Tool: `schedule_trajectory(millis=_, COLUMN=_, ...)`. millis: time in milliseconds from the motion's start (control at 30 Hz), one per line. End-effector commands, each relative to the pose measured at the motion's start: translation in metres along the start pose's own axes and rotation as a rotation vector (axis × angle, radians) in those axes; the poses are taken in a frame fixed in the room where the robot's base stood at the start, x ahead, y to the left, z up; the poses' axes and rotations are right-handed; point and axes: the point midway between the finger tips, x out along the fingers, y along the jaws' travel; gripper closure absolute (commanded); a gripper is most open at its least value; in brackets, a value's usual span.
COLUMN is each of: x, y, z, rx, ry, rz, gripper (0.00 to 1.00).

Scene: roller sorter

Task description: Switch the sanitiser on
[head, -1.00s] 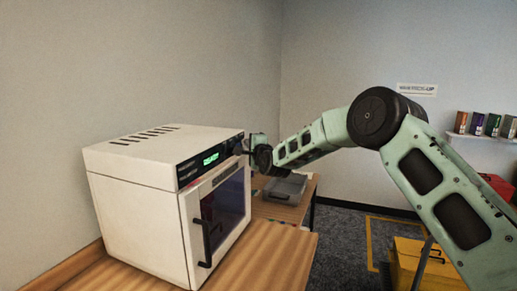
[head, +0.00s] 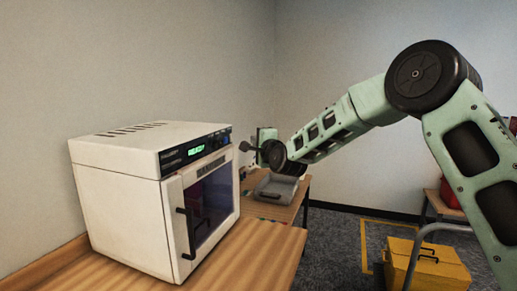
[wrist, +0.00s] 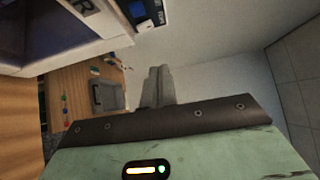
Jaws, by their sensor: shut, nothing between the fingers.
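The sanitiser (head: 120,197) is a white box with a dark-windowed front door and a black bar handle (head: 187,232). The door looks shut. Its control panel (head: 205,146) runs along the top front edge and has a lit green display (head: 196,151), too small to read for sure. My gripper (head: 246,147) is just right of the panel's right end and appears apart from it. In the wrist view my fingers (wrist: 158,72) are closed together and empty. The panel's end, with blue and pale keys (wrist: 146,14), shows above them.
The sanitiser stands on a wooden worktop (head: 256,240) by the wall. Beyond it a lower table holds a grey tray (head: 277,187) and small coloured items. A yellow box (head: 428,268) stands at the lower right. The wrist view shows open space around my fingers.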

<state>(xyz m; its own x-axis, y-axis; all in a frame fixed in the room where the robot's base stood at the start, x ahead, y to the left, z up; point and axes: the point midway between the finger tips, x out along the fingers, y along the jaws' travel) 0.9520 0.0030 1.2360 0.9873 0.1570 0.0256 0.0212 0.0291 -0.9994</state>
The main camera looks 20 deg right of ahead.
Motion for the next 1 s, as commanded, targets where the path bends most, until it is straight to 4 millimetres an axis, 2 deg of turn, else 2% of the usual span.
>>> schedule_trajectory(millis=200, x=-0.019, y=-0.001, z=0.0, rx=0.0, ry=0.0, rz=0.001, gripper=1.0)
schedule_trajectory(millis=633, x=-0.022, y=-0.002, z=0.003, rx=-0.005, ry=-0.005, rz=0.005, gripper=1.0)
schedule_trajectory(millis=733, x=-0.033, y=0.004, z=0.027, rx=-0.067, ry=-0.053, rz=0.061, gripper=1.0)
schedule_trajectory(millis=833, x=-0.06, y=0.019, z=0.07, rx=-0.201, ry=-0.154, rz=0.173, gripper=1.0)
schedule_trajectory(millis=967, x=-0.124, y=0.049, z=0.131, rx=-0.455, ry=-0.35, rz=0.357, gripper=1.0)
schedule_trajectory(millis=1000, x=-0.147, y=0.059, z=0.146, rx=-0.536, ry=-0.416, rz=0.408, gripper=1.0)
